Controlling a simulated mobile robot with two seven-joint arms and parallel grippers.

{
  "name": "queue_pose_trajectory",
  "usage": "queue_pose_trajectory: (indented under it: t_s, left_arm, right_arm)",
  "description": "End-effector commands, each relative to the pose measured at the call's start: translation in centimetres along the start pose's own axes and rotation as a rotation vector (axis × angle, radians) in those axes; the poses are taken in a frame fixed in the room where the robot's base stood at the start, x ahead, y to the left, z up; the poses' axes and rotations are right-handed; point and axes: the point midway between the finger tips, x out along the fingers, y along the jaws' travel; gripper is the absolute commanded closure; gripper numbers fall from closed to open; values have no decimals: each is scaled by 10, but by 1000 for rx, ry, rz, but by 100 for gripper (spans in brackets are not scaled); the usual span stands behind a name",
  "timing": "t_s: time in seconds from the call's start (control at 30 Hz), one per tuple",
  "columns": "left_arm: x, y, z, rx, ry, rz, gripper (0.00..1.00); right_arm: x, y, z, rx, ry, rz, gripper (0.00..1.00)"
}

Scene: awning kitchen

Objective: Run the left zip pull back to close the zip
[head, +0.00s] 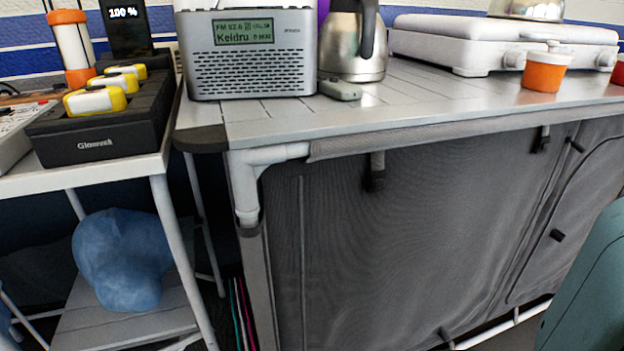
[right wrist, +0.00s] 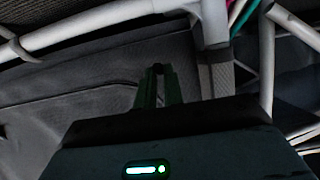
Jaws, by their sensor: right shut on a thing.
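The grey fabric front (head: 420,240) of the kitchen stand hangs below the worktop, and it also fills the left of the right wrist view (right wrist: 85,65). A thin vertical seam line (head: 303,260) runs down its left side. My right gripper (right wrist: 159,72) is at the fabric near a light frame tube, its dark green fingers close together. They are shut on a small dark thing at the tips, which I take for the zip pull; the fingers mostly hide it. A curved seam (right wrist: 95,92) runs towards the fingertips. My left gripper is in neither view.
The worktop (head: 440,105) holds a radio (head: 250,85), a steel jug (head: 352,45), a white stove (head: 500,45) and an orange pot (head: 545,72). Dark toggles (head: 375,180) hang from its front edge. A side table with a black charger box (head: 100,125) stands left.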

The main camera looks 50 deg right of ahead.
Motion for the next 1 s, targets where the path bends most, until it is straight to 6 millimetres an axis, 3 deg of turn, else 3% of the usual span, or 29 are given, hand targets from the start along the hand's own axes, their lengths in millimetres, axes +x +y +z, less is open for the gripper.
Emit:
queue_pose_trajectory:
  t_s: [0.27, 0.7, 1.0]
  left_arm:
    - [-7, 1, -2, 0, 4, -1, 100]
    - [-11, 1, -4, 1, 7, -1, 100]
    - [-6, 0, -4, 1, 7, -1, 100]
  right_arm:
    - [-1, 40, 0, -5, -2, 4, 100]
    - [-1, 165, 2, -6, -3, 4, 100]
    - [-1, 217, 2, -3, -3, 1, 100]
